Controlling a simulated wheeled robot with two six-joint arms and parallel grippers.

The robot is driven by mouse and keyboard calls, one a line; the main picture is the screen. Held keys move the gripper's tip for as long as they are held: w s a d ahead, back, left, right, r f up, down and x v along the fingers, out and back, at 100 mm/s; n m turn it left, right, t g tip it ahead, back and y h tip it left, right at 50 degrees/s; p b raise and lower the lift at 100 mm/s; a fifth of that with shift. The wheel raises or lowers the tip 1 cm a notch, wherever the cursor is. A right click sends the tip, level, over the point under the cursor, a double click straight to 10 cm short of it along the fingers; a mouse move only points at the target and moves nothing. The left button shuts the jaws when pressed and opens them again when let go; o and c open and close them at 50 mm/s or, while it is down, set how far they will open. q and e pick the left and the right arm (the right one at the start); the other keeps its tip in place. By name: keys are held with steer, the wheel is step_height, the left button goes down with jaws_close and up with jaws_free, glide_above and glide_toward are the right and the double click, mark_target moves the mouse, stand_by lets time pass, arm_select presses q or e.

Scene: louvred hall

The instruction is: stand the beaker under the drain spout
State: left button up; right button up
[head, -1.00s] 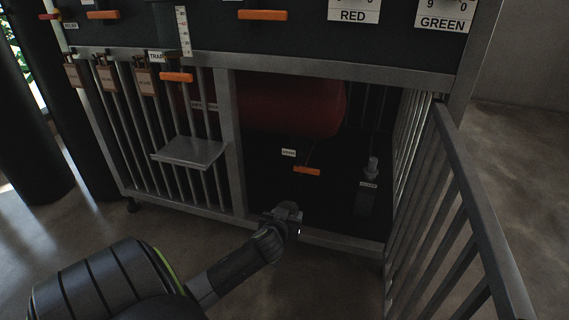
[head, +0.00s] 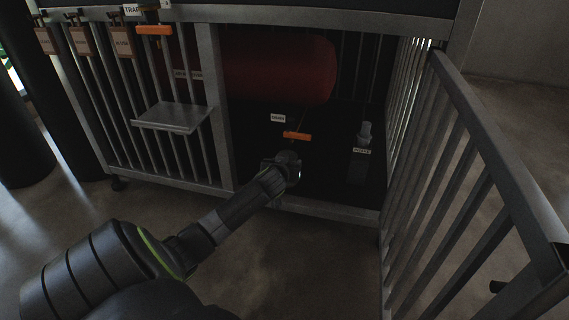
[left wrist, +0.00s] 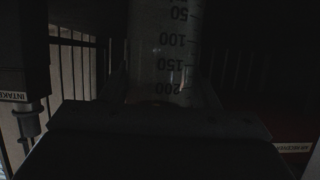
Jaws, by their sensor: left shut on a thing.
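The beaker (left wrist: 165,45) shows in the left wrist view as a clear, graduated vessel with marks from 50 to 200, which read upside down there. My left gripper (left wrist: 160,108) is shut on it. In the head view my left gripper (head: 288,168) is inside the cage opening, just past the front sill, below and left of the orange drain lever (head: 297,135). The beaker cannot be made out in the head view. A small label (head: 278,118) sits above the lever. The drain spout itself is too dark to make out. My right gripper is not in view.
The barred door (head: 475,150) stands open at right. The intake fitting (head: 365,132) stands right of the lever. A post (head: 215,110) bounds the opening at left, with a small shelf (head: 170,118) beyond it.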

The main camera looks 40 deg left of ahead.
mark_target(291, 159)
arm_select(q)
steer(key=w+b, duration=0.1)
steer(key=w+a+b, duration=0.1)
steer(key=w+b, duration=0.1)
steer(key=w+a+b, duration=0.1)
steer(key=shift+w+a+f, duration=0.2)
steer(key=shift+f, duration=0.6)
steer(key=shift+f, duration=0.25)
steer(key=o, duration=1)
steer(key=shift+o, duration=0.2)
